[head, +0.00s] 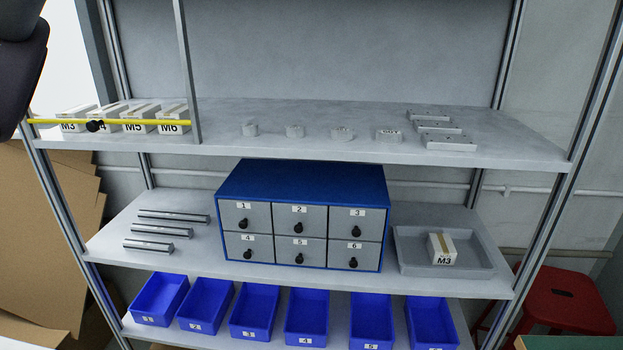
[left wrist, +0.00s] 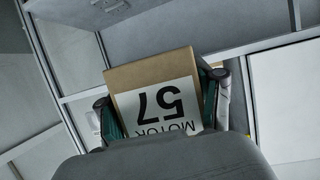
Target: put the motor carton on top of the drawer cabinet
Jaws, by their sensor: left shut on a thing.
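The motor carton (left wrist: 150,75) is a brown box with a white label reading "MOTOR 57", upside down in the left wrist view. My left gripper (left wrist: 162,94) is shut on it, one finger on each side. The lower part of the carton is hidden behind the gripper body. The carton is not visible in the head view. The blue drawer cabinet (head: 305,184) stands on the middle shelf in the head view, with several grey numbered drawers, all closed. Its visible top is bare. My right gripper is in neither view.
The upper shelf (head: 280,146) overhangs behind and above the cabinet; small M boxes (head: 140,119) stand on it behind a yellow bar (head: 60,121). Metal rods (head: 157,231) lie left of the cabinet. A grey tray (head: 480,268) with an M3 box (head: 441,248) is right. Blue bins (head: 305,312) line the lower shelf.

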